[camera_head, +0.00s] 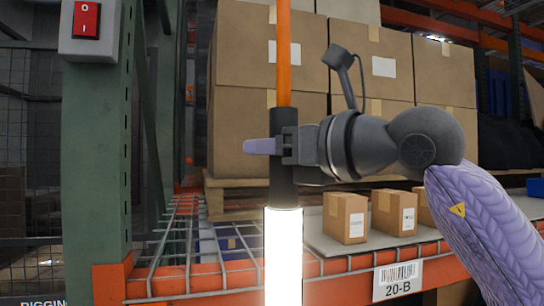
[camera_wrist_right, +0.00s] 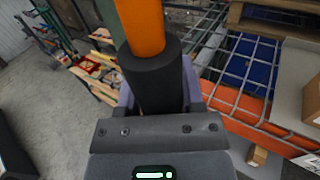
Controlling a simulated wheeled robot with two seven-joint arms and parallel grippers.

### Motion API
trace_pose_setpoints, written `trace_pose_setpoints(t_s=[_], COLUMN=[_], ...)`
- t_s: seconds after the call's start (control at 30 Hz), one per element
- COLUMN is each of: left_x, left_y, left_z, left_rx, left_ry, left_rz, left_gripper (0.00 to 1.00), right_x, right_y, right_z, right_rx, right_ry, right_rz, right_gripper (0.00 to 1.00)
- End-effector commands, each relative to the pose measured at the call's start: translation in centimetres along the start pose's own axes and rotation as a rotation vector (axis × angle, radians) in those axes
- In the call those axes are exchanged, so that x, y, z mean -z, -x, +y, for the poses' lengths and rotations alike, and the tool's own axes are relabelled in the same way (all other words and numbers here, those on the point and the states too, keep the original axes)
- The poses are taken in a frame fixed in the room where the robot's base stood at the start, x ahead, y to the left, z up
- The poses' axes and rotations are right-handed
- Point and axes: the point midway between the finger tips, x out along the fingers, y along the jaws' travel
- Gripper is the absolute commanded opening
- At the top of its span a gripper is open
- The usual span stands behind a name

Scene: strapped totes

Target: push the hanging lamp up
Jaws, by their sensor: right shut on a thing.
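The hanging lamp is a glowing white tube (camera_head: 283,256) with a black handle (camera_head: 283,186) above it and an orange cord or rod (camera_head: 284,55) rising out of the top of the picture. My right gripper (camera_head: 270,146) is shut around the black handle, near its upper part, with the lamp hanging upright. In the right wrist view the black handle (camera_wrist_right: 153,78) stands between the fingers, with the orange piece (camera_wrist_right: 141,25) coming out of it. The tube's lower end runs past the bottom edge of the head view. My left gripper is not in view.
A green rack post (camera_head: 97,170) with a red switch (camera_head: 86,20) stands left of the lamp. Behind are an orange shelf beam (camera_head: 340,284), a wire deck (camera_head: 180,250), small boxes (camera_head: 346,217) and large stacked cartons (camera_head: 262,120). Open floor (camera_wrist_right: 50,130) shows in the right wrist view.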

Motion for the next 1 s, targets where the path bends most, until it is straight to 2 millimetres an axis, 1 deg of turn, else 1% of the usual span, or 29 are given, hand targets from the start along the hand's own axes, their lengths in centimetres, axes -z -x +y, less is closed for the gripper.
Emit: trace_pose_setpoints(t_s=[0.03, 0.1, 0.43, 0.47, 0.5, 0.57, 0.6, 0.63, 0.87, 0.93, 1.0], left_x=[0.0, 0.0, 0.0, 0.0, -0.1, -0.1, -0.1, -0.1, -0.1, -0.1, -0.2], left_y=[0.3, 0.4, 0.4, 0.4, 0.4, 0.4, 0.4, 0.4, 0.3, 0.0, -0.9], left_z=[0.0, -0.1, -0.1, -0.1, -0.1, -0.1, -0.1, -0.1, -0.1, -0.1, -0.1], left_rx=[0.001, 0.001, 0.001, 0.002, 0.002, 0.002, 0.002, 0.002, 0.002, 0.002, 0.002], left_ry=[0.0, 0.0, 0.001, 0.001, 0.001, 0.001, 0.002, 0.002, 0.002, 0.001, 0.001], left_rz=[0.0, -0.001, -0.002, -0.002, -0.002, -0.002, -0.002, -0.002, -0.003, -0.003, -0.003], left_gripper=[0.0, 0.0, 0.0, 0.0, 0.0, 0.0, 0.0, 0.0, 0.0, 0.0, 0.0], right_x=[-0.4, -0.6, -0.9, -0.9, -1.0, -0.9, -0.8, -0.8, -0.6, -0.5, -0.2], right_y=[0.0, 0.0, 0.1, 0.2, 0.2, 0.1, 0.1, 0.1, 0.1, 0.4, 1.6], right_z=[0.0, 0.0, 0.0, 0.0, 0.0, 0.0, 0.0, 0.0, 0.0, 0.0, -0.1], right_rx=[0.0, 0.0, 0.001, 0.001, 0.001, 0.001, 0.001, 0.001, 0.0, 0.001, 0.003], right_ry=[0.002, 0.002, 0.002, 0.003, 0.002, 0.002, 0.002, 0.002, 0.001, 0.001, 0.002], right_rz=[-0.002, -0.002, -0.013, -0.013, -0.014, -0.011, -0.01, -0.009, -0.003, -0.003, -0.005], right_gripper=[0.0, 0.0, 0.0, 0.51, 0.59, 0.72, 0.8, 0.84, 0.84, 0.84, 0.84])
